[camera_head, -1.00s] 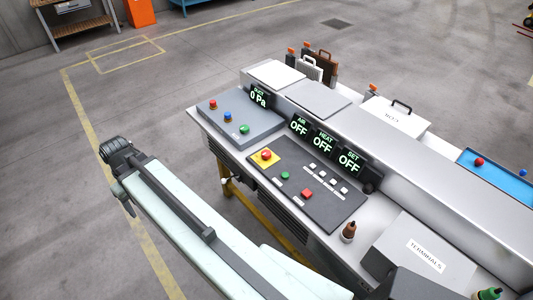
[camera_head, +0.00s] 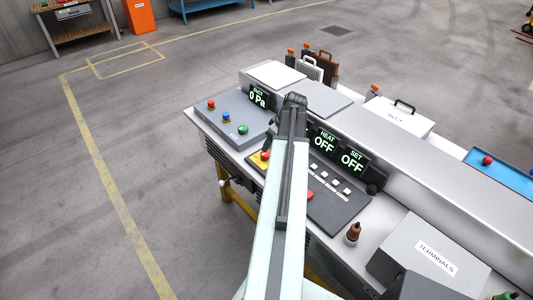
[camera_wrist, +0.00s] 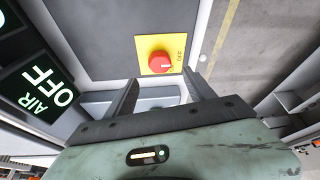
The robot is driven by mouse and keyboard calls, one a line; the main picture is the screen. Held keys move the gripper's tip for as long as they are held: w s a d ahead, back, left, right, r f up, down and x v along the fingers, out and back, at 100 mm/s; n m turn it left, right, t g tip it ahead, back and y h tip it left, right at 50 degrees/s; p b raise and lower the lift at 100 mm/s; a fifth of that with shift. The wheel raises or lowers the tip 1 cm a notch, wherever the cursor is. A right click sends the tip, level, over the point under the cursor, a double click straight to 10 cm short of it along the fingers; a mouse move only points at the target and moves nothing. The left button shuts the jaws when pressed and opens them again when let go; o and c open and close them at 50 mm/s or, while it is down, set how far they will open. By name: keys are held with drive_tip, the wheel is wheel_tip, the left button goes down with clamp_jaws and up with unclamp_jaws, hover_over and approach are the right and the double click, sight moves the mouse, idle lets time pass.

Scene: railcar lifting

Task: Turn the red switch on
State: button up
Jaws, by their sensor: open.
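The red switch (camera_wrist: 160,62) is a round red knob with a white mark on a yellow plate (camera_wrist: 171,37). It shows whole in the wrist view, just beyond and between my two fingertips. In the head view the red switch (camera_head: 265,155) shows at the left edge of my arm, which hides part of its plate. My gripper (camera_wrist: 160,77) is open, with nothing between its fingers, and appears apart from the knob. The AIR display (camera_wrist: 38,92) reads OFF in the wrist view; my arm hides it in the head view.
The HEAT (camera_head: 326,141) and SET (camera_head: 351,160) displays read OFF. A grey box (camera_head: 233,120) with red, blue and green buttons stands left of my arm. White buttons (camera_head: 335,182) and a red square button (camera_head: 310,195) lie to its right. A brown-topped peg (camera_head: 353,232) stands nearby.

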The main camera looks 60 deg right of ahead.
sight(266, 155)
drive_tip(key=b+x, duration=0.6)
drive_tip(key=x, duration=0.1)
drive_tip(key=shift+f+b, duration=0.3)
drive_tip(key=shift+f, duration=0.05)
drive_tip(key=shift+r, duration=0.15)
drive_tip(key=shift+c, duration=0.3)
